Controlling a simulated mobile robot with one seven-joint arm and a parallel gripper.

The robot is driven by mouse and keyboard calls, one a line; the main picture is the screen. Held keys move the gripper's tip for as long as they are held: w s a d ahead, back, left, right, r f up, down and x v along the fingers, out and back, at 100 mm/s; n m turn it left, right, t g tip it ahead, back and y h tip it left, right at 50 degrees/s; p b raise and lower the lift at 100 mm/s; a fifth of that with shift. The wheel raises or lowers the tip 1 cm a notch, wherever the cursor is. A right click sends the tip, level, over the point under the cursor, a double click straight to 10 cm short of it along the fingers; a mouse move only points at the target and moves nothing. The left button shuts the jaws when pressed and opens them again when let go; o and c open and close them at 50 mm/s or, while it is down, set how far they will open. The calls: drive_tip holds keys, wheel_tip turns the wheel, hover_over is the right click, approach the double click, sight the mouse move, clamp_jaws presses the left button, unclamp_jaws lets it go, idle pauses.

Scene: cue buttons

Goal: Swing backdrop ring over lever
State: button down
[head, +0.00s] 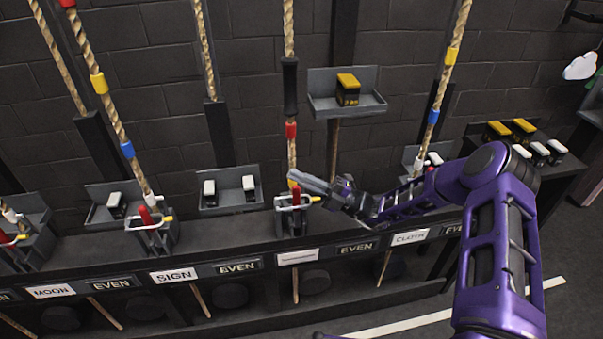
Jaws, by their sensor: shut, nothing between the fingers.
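My gripper (298,179) is shut and empty, its grey fingers pointing left. In the picture it overlaps the middle rope (289,150) just above the middle lever assembly (297,215). I cannot tell whether it touches either one. The assembly has a light metal frame with red and yellow parts, and stands on the dark rail above a white label (297,257) that I cannot read. A ring is not clearly distinguishable here; it may be among the small parts near the fingers. Another lever with a red handle (146,216) stands to the left, above the SIGN label (174,276).
Several ropes with coloured bands hang before the dark brick wall. A grey tray with a black and yellow block (347,90) stands behind my gripper. Another tray (230,204) with white-topped blocks is left of it. A bench (560,172) with several blocks is at right.

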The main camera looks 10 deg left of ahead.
drive_tip(key=s+d+f+b, duration=0.1)
drive_tip(key=s+f+b, duration=0.1)
drive_tip(key=f, duration=0.6)
drive_tip(key=shift+s+f, duration=0.25)
drive_tip(key=shift+s, duration=0.5)
drive_tip(key=shift+d, duration=0.1)
